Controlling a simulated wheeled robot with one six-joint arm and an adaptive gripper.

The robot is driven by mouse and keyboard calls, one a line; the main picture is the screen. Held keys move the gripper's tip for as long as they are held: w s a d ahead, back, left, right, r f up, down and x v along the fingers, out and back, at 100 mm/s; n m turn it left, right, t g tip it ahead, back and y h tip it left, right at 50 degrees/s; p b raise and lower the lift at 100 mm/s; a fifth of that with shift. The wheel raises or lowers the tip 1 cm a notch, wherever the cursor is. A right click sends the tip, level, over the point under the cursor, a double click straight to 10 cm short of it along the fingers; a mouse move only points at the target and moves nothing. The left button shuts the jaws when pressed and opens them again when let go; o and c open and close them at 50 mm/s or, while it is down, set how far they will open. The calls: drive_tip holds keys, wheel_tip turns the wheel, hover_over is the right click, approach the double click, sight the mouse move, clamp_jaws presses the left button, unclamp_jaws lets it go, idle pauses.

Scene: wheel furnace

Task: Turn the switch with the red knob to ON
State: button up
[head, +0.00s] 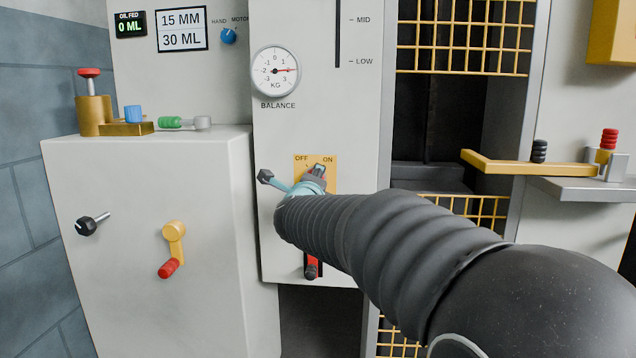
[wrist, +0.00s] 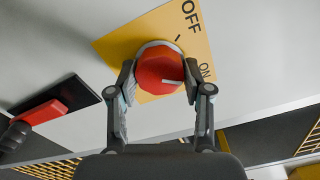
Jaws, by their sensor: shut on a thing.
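The red knob (wrist: 158,68) is a round knob with a white line on its lower right face. It sits on a yellow plate (wrist: 124,48) marked OFF and ON. My gripper (wrist: 160,82) has a finger on each side of the knob and is shut on it. The white line points roughly towards the ON side in the wrist view; its exact alignment is hard to tell. In the head view the plate (head: 299,163) shows on the white panel, and my gripper (head: 316,176) hides most of the knob.
A balance dial (head: 275,71) is above the switch. A red lever with a black end (head: 311,270) is below it, partly behind my arm. A cabinet (head: 150,185) with a yellow crank (head: 174,245) stands left. A yellow bar (head: 525,165) juts out at right.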

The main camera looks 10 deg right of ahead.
drive_tip(key=shift+a, duration=0.15)
idle(0.4)
drive_tip(key=o, duration=1.1)
drive_tip(key=shift+o, duration=0.2)
drive_tip(key=shift+s, duration=0.1)
drive_tip(key=v, duration=1.1)
drive_tip(key=shift+s, duration=0.35)
